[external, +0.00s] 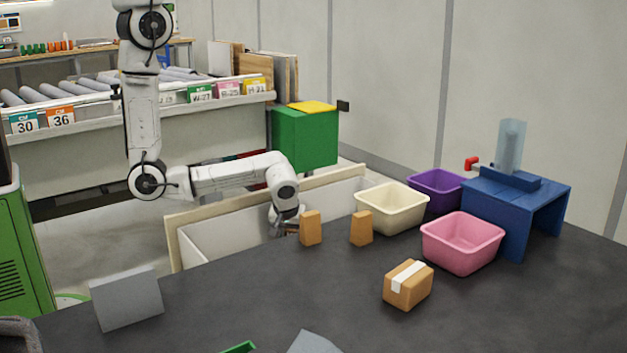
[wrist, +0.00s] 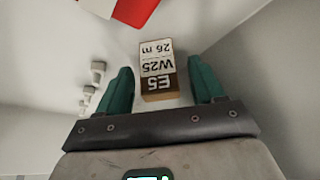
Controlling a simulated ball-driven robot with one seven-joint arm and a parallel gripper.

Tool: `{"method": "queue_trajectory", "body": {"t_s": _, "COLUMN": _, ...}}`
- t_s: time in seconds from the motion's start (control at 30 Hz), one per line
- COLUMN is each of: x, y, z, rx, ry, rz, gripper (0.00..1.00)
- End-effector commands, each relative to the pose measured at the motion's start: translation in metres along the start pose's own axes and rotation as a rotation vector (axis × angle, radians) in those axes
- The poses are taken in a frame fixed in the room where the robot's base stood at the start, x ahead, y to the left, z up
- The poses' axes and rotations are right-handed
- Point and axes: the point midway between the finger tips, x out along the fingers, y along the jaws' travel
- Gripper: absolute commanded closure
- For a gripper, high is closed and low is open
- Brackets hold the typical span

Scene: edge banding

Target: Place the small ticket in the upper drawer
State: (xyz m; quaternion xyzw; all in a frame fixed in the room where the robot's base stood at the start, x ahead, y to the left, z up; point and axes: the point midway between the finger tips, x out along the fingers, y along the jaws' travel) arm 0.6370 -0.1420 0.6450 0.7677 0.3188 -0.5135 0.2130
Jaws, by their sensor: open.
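My gripper (wrist: 160,70) is open, with its green fingers on either side of a small brown block with a white printed label (wrist: 157,68). The label reads upside down, "E5", "W25" and "26 m". This may be the small ticket. I cannot tell whether the fingers touch it. In the external view my gripper (external: 287,226) reaches down into an open white drawer with a pale wooden edge (external: 215,243), behind the dark table. The small block is hidden there. I cannot tell whether this is the upper drawer.
Two orange-brown blocks (external: 311,228) (external: 361,229) stand at the table edge near my gripper. Cream (external: 392,213), pink (external: 462,247) and purple (external: 434,185) bins, a taped box (external: 408,285) and a blue stand (external: 520,200) are right. White pieces (wrist: 92,85) and a red-white item (wrist: 135,10) show in the wrist view.

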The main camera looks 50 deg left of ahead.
Motion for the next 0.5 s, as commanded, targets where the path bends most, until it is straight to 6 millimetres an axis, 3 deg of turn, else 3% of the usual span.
{"method": "queue_trajectory", "body": {"t_s": 0.17, "x": -0.020, "y": 0.001, "z": -0.001, "rx": 0.001, "ry": 0.001, "rz": 0.003, "gripper": 0.33}}
{"method": "queue_trajectory", "body": {"t_s": 0.5, "x": -0.089, "y": 0.001, "z": -0.001, "rx": 0.001, "ry": 0.001, "rz": 0.003, "gripper": 0.33}}
